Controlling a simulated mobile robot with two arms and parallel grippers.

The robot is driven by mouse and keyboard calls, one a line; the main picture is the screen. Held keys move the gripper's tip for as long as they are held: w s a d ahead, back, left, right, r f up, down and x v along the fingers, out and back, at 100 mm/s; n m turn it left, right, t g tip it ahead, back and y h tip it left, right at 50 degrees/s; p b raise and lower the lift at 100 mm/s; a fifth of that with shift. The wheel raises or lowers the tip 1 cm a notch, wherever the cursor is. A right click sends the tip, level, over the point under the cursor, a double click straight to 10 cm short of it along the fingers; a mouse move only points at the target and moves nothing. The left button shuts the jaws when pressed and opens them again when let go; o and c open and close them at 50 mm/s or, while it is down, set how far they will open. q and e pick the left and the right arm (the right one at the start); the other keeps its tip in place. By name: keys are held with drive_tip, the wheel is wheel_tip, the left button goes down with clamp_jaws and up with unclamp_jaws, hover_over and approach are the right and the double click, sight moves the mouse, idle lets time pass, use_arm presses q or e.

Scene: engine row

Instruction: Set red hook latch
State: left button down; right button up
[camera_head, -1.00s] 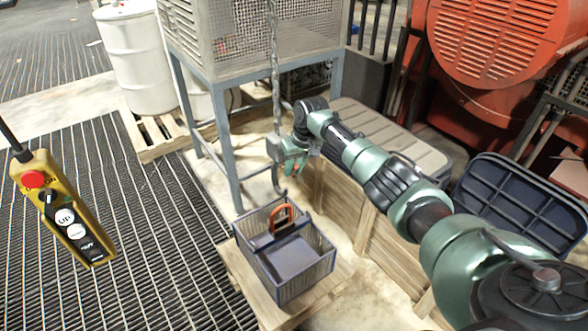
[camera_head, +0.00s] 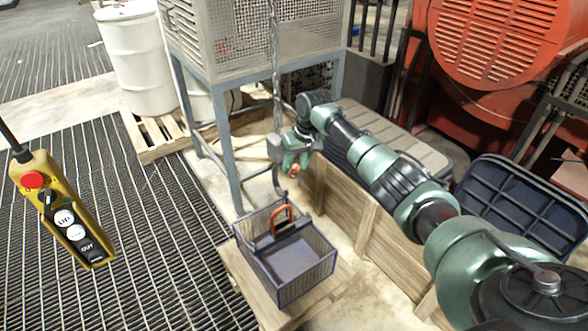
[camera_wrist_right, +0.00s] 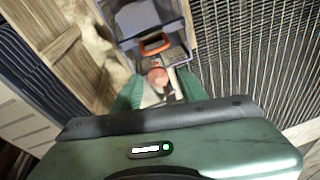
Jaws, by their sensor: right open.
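A grey hook (camera_head: 279,184) hangs from the chain and its block, above the basket. A small reddish piece, likely the red latch (camera_head: 294,170), shows beside the hook at my right gripper (camera_head: 297,161). In the right wrist view the reddish piece (camera_wrist_right: 157,78) lies between the green fingers of my right gripper (camera_wrist_right: 158,92). The gripper is open; I cannot tell whether a finger touches the piece. The hook's lower part is partly hidden in the wrist view. My left gripper is not in view.
A wire basket (camera_head: 318,268) with an orange handle (camera_head: 283,217) stands on a wooden crate below the hook. The chain (camera_head: 275,60) hangs beside a caged steel frame (camera_head: 230,150). A yellow pendant (camera_head: 62,205) hangs at left. A wooden box (camera_head: 340,205) stands right of the hook.

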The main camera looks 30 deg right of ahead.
drive_tip(key=b+v, duration=0.1)
drive_tip(key=v, duration=0.4)
drive_tip(key=shift+r, duration=0.2)
idle(0.3)
